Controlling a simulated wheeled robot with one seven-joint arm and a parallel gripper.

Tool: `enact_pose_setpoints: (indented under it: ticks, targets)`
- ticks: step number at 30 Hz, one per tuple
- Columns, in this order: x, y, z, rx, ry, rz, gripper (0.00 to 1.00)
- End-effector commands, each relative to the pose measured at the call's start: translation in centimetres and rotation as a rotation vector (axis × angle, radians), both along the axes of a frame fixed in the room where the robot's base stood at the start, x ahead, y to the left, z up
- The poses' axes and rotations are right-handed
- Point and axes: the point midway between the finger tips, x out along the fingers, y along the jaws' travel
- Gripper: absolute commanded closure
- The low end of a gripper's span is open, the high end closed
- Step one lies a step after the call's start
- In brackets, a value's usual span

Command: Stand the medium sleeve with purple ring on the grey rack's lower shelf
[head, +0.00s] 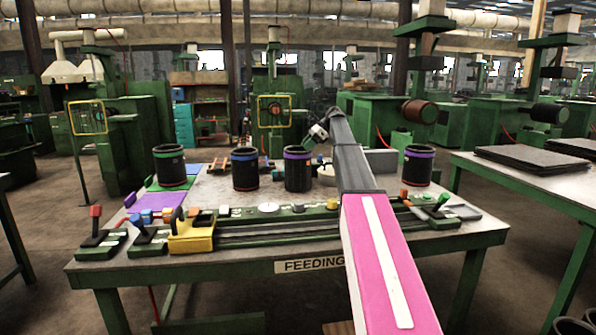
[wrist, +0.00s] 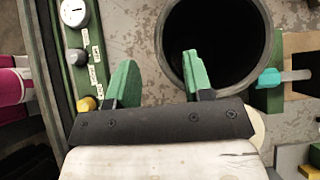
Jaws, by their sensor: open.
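A black sleeve with a purple ring (head: 298,172) stands upright mid-table in the head view. Another upright black sleeve with a purplish ring (head: 419,168) stands at the right, beyond my arm. I cannot tell which is the medium one. My gripper (head: 309,142) is open and empty, just above and beside the middle sleeve. In the wrist view my gripper (wrist: 158,80) has its two green fingers spread apart. The dark round mouth of a sleeve (wrist: 218,45) shows there, its rim close by the right finger; its ring colour is hidden. I cannot clearly make out the grey rack or its shelf.
A blue-ringed sleeve (head: 245,170) and a green-ringed sleeve (head: 170,168) stand to the left. A green rail with knobs (head: 268,209) and a yellow bin (head: 192,236) line the front edge. A grey block-like thing (head: 381,162) sits behind my arm.

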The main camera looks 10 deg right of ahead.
Motion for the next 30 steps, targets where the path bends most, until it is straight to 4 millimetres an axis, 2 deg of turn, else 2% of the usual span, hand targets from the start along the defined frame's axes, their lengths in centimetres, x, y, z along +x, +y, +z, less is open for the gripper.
enact_pose_setpoints:
  ticks: [5,12,20,21,23,24,25,30]
  targets:
    - [0.1,1.0,-1.0,0.0,0.0,0.0,0.53]
    - [0.2,3.2,-3.4,0.0,0.001,-0.001,0.53]
    - [0.3,3.5,-3.7,-0.001,0.0,-0.001,0.53]
    - [0.3,3.5,-3.7,-0.001,0.0,-0.001,0.6]
    - [0.3,3.5,-3.7,-0.001,0.0,-0.001,0.79]
    - [0.3,3.5,-3.7,-0.001,0.0,-0.001,0.92]
    - [0.3,3.5,-3.7,-0.001,0.0,-0.001,1.0]
    - [0.3,3.5,-3.7,-0.001,0.0,-0.001,1.0]
